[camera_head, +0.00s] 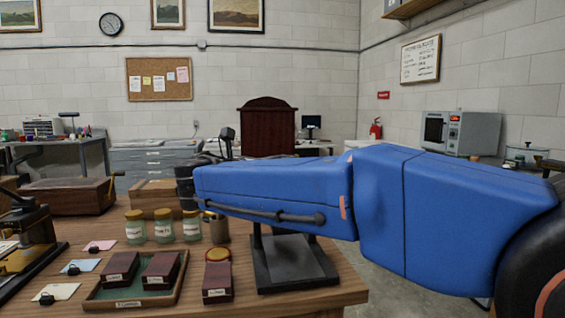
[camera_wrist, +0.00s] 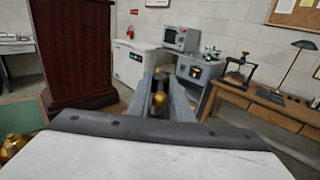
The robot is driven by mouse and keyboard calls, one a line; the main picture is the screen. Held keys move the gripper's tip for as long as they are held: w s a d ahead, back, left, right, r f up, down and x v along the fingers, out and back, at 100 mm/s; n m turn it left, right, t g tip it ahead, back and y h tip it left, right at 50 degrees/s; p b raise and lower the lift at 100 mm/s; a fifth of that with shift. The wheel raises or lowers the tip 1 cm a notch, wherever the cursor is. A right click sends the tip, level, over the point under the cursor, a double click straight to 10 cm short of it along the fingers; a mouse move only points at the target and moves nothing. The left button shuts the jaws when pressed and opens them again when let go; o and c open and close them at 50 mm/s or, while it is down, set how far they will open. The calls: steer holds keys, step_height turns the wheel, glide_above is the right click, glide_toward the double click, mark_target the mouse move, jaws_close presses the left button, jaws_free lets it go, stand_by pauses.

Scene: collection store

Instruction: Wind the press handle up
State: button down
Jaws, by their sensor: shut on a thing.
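In the wrist view, my gripper (camera_wrist: 160,94) is shut on a small brass knob (camera_wrist: 159,98), which shows between the two grey fingers. It looks like the handle's grip; the rest of the handle is hidden. I cannot tell whether this is the press that the knob belongs to.
Several lidded jars (camera_head: 164,227) and dark red boxes (camera_head: 218,282) stand left of the frame, some boxes in a green-lined tray (camera_head: 110,303). A black and brass device (camera_head: 35,222) stands at the far left. A dark red cabinet (camera_wrist: 75,50) rises at left in the wrist view.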

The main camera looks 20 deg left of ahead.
steer(key=n+y, duration=0.2)
steer(key=y, duration=0.1)
steer(key=n+y, duration=0.1)
steer(key=y, duration=0.2)
steer(key=d+n+y, duration=0.1)
steer(key=n+y, duration=0.1)
steer(key=shift+n+y, duration=0.3)
steer(key=shift+y, duration=0.1)
steer(key=shift+n+g+y, duration=0.55)
steer(key=shift+n+y, duration=0.45)
steer(key=shift+y, duration=0.45)
steer(key=shift+n+g+y, duration=0.55)
steer(key=shift+n+y, duration=0.45)
steer(key=shift+y, duration=0.45)
steer(key=shift+w+r+n+y, duration=0.1)
steer(key=shift+n+y, duration=0.2)
steer(key=shift+y, duration=0.1)
steer(key=c, duration=1.8)
jaws_free()
steer(key=v, duration=1.7)
steer(key=shift+r, duration=0.25)
steer(key=shift+d, duration=0.1)
